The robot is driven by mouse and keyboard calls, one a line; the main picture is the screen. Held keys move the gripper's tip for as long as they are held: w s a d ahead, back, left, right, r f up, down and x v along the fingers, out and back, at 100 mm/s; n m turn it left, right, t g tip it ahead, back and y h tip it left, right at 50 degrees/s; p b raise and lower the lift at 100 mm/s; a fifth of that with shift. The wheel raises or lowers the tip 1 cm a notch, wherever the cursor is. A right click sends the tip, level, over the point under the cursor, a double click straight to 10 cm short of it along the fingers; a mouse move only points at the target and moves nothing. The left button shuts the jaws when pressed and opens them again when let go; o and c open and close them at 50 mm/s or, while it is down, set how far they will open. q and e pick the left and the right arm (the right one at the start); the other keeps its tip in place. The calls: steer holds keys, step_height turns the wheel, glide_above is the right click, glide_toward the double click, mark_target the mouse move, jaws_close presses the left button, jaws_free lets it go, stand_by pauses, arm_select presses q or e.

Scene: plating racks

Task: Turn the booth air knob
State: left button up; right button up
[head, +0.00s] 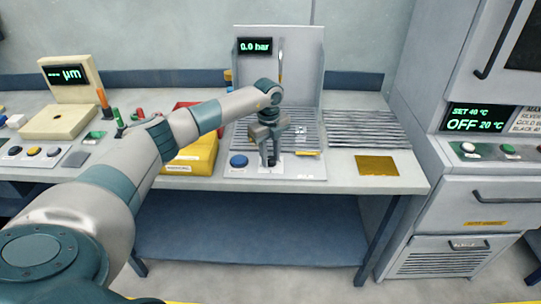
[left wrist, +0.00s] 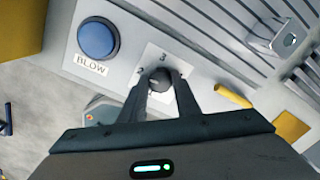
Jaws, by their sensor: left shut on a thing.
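The booth air knob (left wrist: 158,82) is a small dark knob on a white plate marked with numbers, seen in the left wrist view. My left gripper (left wrist: 160,88) points down at it, with its fingers shut around the knob. In the head view my left gripper (head: 270,160) is at the front of the grey booth panel, and its fingers cover most of the knob. The booth display (head: 256,46) reads 0.0 bar. My right gripper is not in view.
A blue BLOW button (head: 239,161) is left of the knob. A yellow bin (head: 195,160) stands further left. A slatted rack (head: 360,130) and a gold plate (head: 377,166) lie to the right. An oven cabinet (head: 415,160) stands at the far right.

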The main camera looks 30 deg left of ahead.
arm_select(q)
steer(key=shift+r+n, duration=0.1)
steer(key=shift+n, duration=0.4)
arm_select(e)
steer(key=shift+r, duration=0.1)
arm_select(q)
steer(key=o, duration=1)
steer(key=shift+o, duration=0.2)
step_height(320, 180, up, 13)
steer(key=b, duration=0.4)
step_height(320, 180, up, 4)
glide_above(269, 159)
steer(key=shift+s+r+b, duration=0.15)
steer(key=shift+s+b, duration=0.05)
steer(key=shift+b, duration=0.2)
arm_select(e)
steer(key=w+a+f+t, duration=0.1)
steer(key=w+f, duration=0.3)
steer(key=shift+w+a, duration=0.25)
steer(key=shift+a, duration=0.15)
